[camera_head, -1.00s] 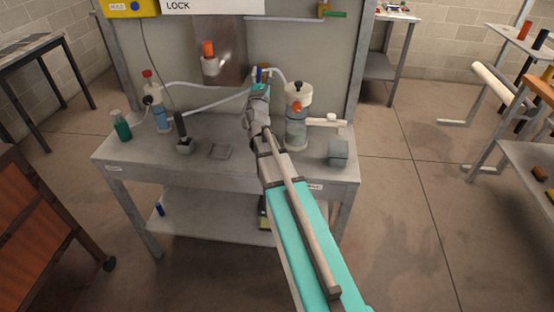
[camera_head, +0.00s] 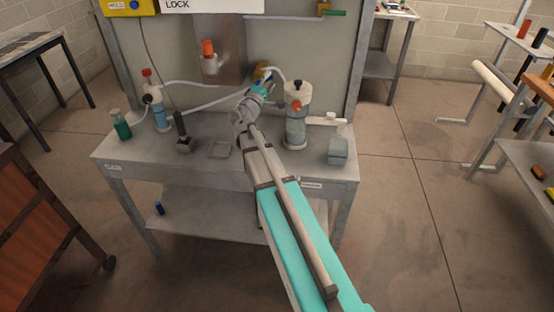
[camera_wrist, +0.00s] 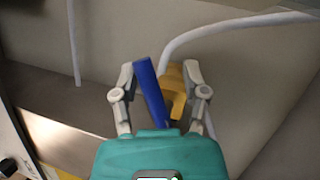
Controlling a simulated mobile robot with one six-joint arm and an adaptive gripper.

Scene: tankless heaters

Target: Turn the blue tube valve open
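The blue valve handle (camera_wrist: 150,92) is a flat blue lever, tilted in the wrist view, beside a yellow-brass valve body (camera_wrist: 175,92). A pale tube (camera_wrist: 215,32) curves away from the valve. My gripper (camera_wrist: 160,74) is open, with one finger on each side of the handle and valve body. A gap shows between the left finger and the handle; the right fingertip is close to the brass body, and contact is unclear. In the head view, the valve body (camera_head: 260,71) is small and partly hidden by my gripper (camera_head: 262,80).
A white cylinder (camera_head: 297,120) with an orange knob stands just right of my arm. A blue-white bottle (camera_head: 160,112), green bottle (camera_head: 121,126), dark-handled device (camera_head: 182,135) and grey box (camera_head: 338,150) stand on the bench (camera_head: 130,148). The back panel (camera_head: 330,50) rises close behind the valve.

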